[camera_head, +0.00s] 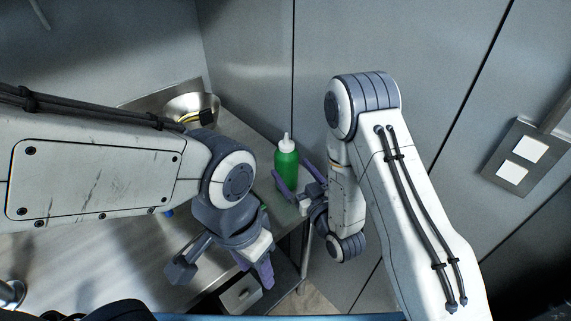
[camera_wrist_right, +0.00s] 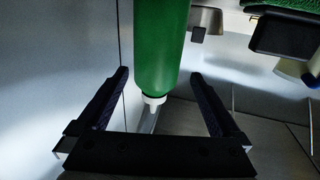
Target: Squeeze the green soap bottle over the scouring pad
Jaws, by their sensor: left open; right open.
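The green soap bottle (camera_head: 286,168) with a white nozzle stands upright at the right part of the counter, near the wall. My right gripper (camera_head: 291,174) is open, with its fingers on either side of the bottle. In the right wrist view the bottle (camera_wrist_right: 157,45) appears with its nozzle pointing down the picture, between the open fingers (camera_wrist_right: 160,74), with visible gaps on both sides. My left gripper (camera_head: 254,267) is open and empty over the counter's front edge. A green textured surface (camera_wrist_right: 285,4) at that view's top right may be the scouring pad; the head view mostly hides this area.
A metal bowl (camera_head: 190,107) stands at the back of the steel counter (camera_head: 110,265). Walls close in behind and to the right of the bottle. A small blue thing shows partly behind my left arm. The counter's left front is mostly clear.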

